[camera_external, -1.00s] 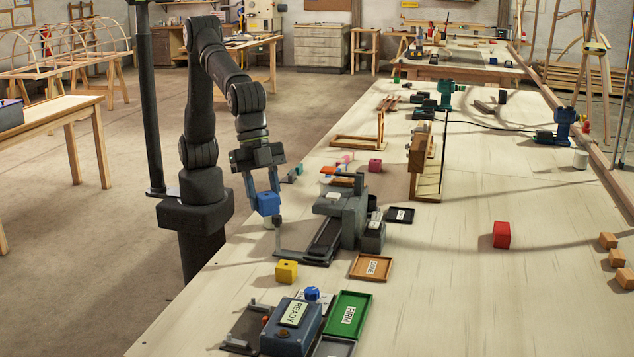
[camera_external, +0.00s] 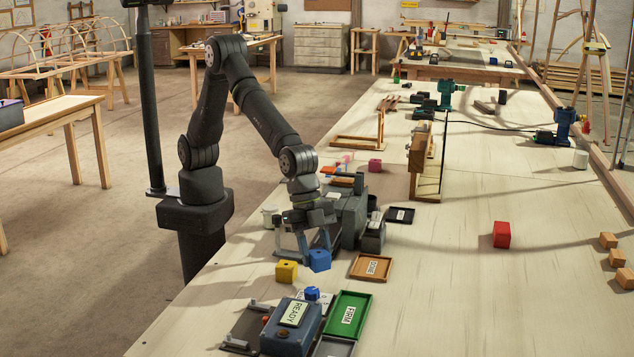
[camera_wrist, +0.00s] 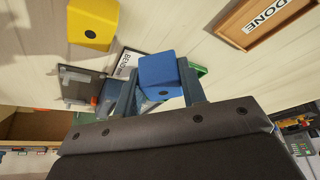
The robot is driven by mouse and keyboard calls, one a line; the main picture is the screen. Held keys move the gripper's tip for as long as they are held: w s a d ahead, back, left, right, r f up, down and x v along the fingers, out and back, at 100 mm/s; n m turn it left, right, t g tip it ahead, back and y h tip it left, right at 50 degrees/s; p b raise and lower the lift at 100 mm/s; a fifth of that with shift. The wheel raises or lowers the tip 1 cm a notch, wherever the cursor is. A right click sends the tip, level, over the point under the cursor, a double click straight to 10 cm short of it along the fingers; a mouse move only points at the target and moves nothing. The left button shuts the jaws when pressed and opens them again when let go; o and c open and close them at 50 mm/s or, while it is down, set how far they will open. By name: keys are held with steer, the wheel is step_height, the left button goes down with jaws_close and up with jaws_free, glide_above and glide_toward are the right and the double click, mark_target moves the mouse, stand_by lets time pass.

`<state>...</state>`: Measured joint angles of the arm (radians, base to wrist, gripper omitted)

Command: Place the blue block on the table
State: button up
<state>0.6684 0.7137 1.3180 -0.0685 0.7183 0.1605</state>
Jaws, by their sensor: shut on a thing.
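The blue block (camera_external: 319,261) is between the fingertips of my gripper (camera_external: 308,252), which is shut on it. In the wrist view the blue block (camera_wrist: 160,75) sits between the two fingers of my gripper (camera_wrist: 158,88). It is over the near part of the table (camera_external: 440,290), between the yellow block and the DONE tray. I cannot tell its exact height above the table.
A yellow block (camera_external: 286,271) is close on the left. The brown DONE tray (camera_external: 371,267) lies to the right. The READY device (camera_external: 292,325) and green FIRM tray (camera_external: 348,314) are in front. A red block (camera_external: 501,234) stands farther right, with bare tabletop around it.

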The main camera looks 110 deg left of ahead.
mark_target(319, 268)
steer(key=shift+w+a+f, duration=0.15)
steer(key=shift+w+f, duration=0.2)
steer(key=shift+f, duration=1.9)
steer(key=o, duration=1)
steer(key=shift+f, duration=0.1)
steer(key=v, duration=1.2)
